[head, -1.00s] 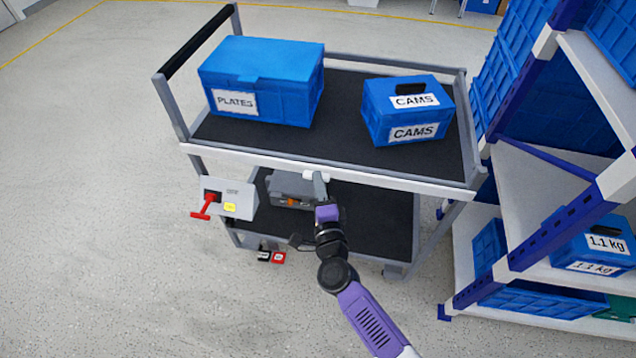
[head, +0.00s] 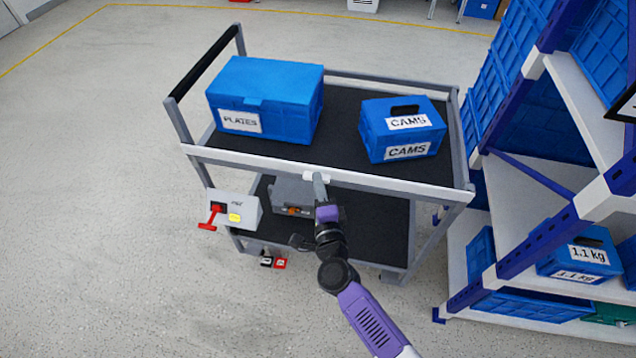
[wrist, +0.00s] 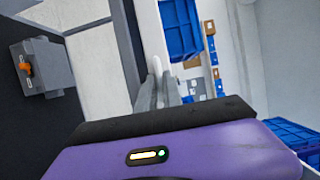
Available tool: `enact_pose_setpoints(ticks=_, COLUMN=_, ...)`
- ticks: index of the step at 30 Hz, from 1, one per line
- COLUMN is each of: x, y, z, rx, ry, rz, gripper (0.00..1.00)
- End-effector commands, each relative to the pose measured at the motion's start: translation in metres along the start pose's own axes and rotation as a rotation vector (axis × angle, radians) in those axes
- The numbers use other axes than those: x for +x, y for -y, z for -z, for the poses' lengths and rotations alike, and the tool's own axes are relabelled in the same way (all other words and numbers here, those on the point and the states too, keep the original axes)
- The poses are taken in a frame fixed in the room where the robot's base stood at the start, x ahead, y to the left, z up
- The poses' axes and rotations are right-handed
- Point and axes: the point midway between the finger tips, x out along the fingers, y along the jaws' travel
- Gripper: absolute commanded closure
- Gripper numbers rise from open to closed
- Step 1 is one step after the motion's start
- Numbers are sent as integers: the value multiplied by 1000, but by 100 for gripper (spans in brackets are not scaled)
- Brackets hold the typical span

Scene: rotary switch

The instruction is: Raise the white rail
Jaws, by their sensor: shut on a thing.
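The white rail (head: 400,186) runs along the near edge of the cart's upper deck. My gripper (head: 319,178) is shut on it left of its middle, at a small white piece (head: 316,176) on the rail. In the wrist view, the fingers (wrist: 165,90) close around the white rail (wrist: 150,35), which runs up the picture. The fingertip contact is partly hidden. A grey box with a red lever (head: 212,215) and a yellow label is at the cart's left end.
Blue boxes marked PLATES (head: 265,100) and CAMS (head: 402,130) stand on the upper deck. A grey unit with an orange knob (head: 292,211) is below the rail. A shelf rack (head: 560,200) stands close on the right. Floor left of the cart is clear.

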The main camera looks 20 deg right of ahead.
Motion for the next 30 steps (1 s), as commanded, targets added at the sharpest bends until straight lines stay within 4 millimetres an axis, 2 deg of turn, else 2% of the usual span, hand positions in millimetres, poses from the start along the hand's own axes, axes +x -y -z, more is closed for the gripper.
enact_pose_setpoints(ticks=4, x=1, y=6, z=0, rx=-2, ry=-2, rz=11, gripper=100)
enact_pose_setpoints(ticks=5, x=1, y=6, z=0, rx=-2, ry=-2, rz=11, gripper=84)
enact_pose_setpoints(ticks=7, x=1, y=6, z=0, rx=-2, ry=-2, rz=11, gripper=70)
enact_pose_setpoints(ticks=8, x=1, y=5, z=0, rx=-2, ry=-2, rz=10, gripper=67)
enact_pose_setpoints(ticks=19, x=-4, y=3, z=0, rx=-2, ry=-1, rz=6, gripper=67)
enact_pose_setpoints(ticks=30, x=-60, y=2, z=0, rx=-2, ry=-1, rz=6, gripper=67)
